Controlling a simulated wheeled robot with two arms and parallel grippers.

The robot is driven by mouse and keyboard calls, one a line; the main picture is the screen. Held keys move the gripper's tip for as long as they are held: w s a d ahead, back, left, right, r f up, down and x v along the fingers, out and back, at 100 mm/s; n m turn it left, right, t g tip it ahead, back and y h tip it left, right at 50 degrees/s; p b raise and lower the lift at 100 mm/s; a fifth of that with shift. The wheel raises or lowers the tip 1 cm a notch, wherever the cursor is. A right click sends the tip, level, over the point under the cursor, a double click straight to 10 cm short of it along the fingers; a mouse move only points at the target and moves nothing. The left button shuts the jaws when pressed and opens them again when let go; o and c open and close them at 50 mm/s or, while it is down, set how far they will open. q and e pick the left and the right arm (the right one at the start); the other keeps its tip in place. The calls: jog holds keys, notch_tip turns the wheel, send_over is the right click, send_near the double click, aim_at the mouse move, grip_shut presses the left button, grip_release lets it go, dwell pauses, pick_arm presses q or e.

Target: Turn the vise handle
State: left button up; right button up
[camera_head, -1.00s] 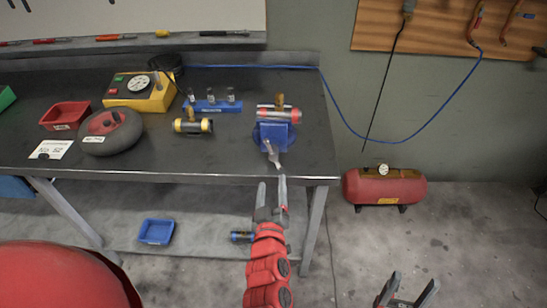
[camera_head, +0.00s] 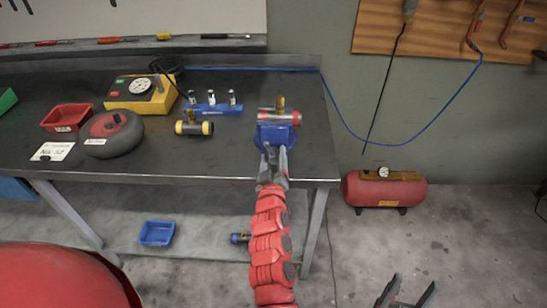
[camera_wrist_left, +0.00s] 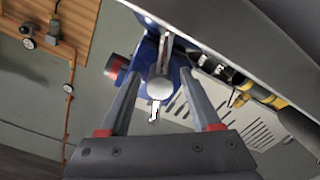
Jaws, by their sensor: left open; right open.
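The blue vise (camera_head: 276,133) is fixed near the front right corner of the workbench and holds a grey and red cylinder with a brass fitting (camera_head: 279,112). In the left wrist view the vise (camera_wrist_left: 181,75) faces me, with the round silver end of its handle (camera_wrist_left: 160,88) between my fingers. My left gripper (camera_head: 273,153) is open, its fingers (camera_wrist_left: 157,80) on either side of the handle end; contact cannot be told. My right gripper (camera_head: 405,285) is at the lower right, over the floor, open and empty.
A yellow-ended cylinder (camera_head: 194,127), a blue rack (camera_head: 212,108), a yellow gauge box (camera_head: 141,93), a wheel (camera_head: 112,133) and a red bin (camera_head: 67,117) stand left of the vise. A red air tank (camera_head: 385,190) is on the floor at right.

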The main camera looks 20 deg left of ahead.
pick_arm(q)
jog(key=shift+c, duration=0.3)
grip_shut()
jog(key=shift+m, duration=0.4)
